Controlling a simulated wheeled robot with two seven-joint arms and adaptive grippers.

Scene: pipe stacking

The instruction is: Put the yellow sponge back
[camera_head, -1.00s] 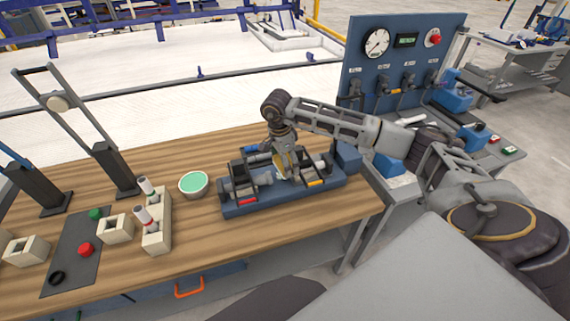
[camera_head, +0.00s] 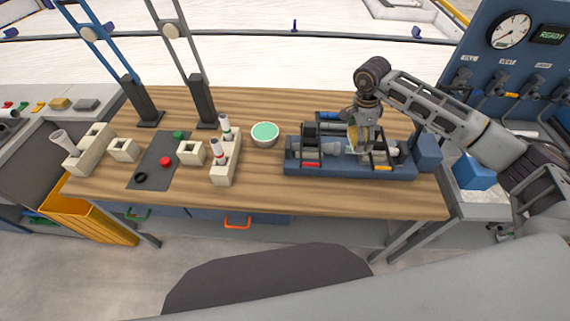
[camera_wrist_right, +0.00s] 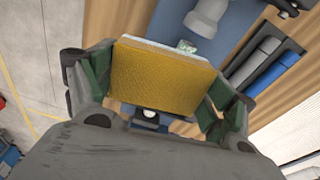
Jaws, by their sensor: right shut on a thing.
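The yellow sponge (camera_wrist_right: 163,75) is gripped between the fingers of my right gripper (camera_wrist_right: 160,95) in the right wrist view. Its broad yellow face shows, with a pale layer along the upper edge. In the head view my right gripper (camera_head: 358,146) points down over the blue fixture (camera_head: 348,171) on the wooden bench, and a bit of yellow shows at its fingers. I cannot tell whether the sponge touches the fixture or the pipe parts in it. My left gripper is not in view.
A white bowl with green inside (camera_head: 265,134) stands left of the fixture. Farther left are a cream holder with marker-like tubes (camera_head: 224,165) and a dark mat (camera_head: 157,160). A grey side surface at far left carries a dull yellow block (camera_head: 60,103). The bench front (camera_head: 300,199) is clear.

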